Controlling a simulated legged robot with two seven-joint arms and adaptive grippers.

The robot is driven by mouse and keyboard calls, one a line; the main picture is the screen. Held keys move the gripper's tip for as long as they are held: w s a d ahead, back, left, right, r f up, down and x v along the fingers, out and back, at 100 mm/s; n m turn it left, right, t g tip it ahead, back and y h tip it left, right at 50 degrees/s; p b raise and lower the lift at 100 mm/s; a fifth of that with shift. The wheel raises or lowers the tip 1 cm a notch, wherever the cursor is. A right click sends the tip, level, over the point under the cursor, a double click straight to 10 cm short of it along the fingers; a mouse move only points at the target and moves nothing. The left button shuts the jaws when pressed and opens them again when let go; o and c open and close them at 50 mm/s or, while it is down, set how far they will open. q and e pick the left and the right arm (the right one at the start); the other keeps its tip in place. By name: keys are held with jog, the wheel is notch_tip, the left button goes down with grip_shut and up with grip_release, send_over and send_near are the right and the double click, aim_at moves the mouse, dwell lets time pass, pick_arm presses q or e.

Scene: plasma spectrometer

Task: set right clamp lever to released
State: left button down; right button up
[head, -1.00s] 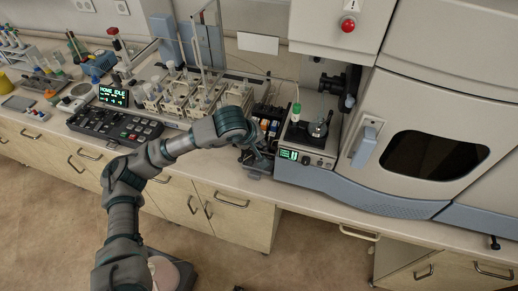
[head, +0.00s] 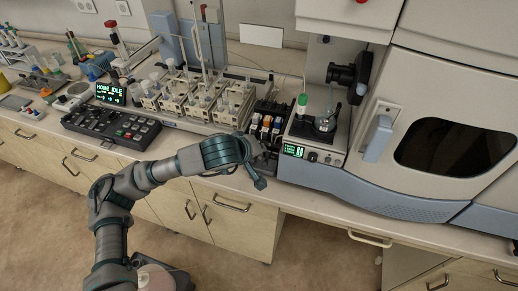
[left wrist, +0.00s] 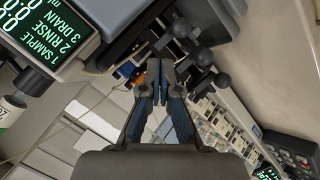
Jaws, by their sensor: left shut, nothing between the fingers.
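The pump unit (head: 268,122) with coloured parts stands between the sample racks and the instrument. My left gripper (head: 260,183) is in front of the pump at the bench edge, shut and empty. In the left wrist view its closed fingertips (left wrist: 160,76) point beside the levers, apparently without touching them. My right gripper is not in view.
A small instrument with a green display (head: 293,150) and a green-capped vial (head: 302,101) stands right of the pump. The large cabinet (head: 450,110) is farther right. Sample racks (head: 190,95) and a keypad (head: 110,126) lie left. Open room lies in front of the bench.

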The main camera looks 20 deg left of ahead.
pick_arm(q)
jog(key=shift+w, duration=0.2)
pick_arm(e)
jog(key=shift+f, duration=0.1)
pick_arm(q)
jog(key=shift+w+f, duration=0.1)
jog(key=shift+w, duration=0.4)
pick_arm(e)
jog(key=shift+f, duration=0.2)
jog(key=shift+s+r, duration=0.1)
